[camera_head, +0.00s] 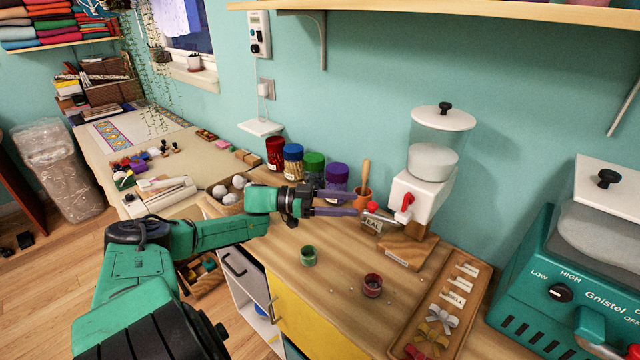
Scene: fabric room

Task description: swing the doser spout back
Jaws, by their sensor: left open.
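The doser (421,192) stands on a wooden base (408,250) against the wall. It has a clear hopper, a white lid and a red lever (407,204) on its white body. A short metal spout (382,218) sticks out to the left from the body, with a red knob (373,206) near its outer end. My left gripper (356,204) reaches in from the left, open, with its two purple-grey fingers pointing at the knob. Its fingertips are very close to the knob; I cannot tell whether they touch. My right gripper is not in view.
A green cup (308,256) and a dark red cup (372,286) stand on the counter in front. A wooden tray (422,320) with labels and bows lies at right, beside a teal machine (540,270). Several coloured jars (292,162) stand behind my gripper.

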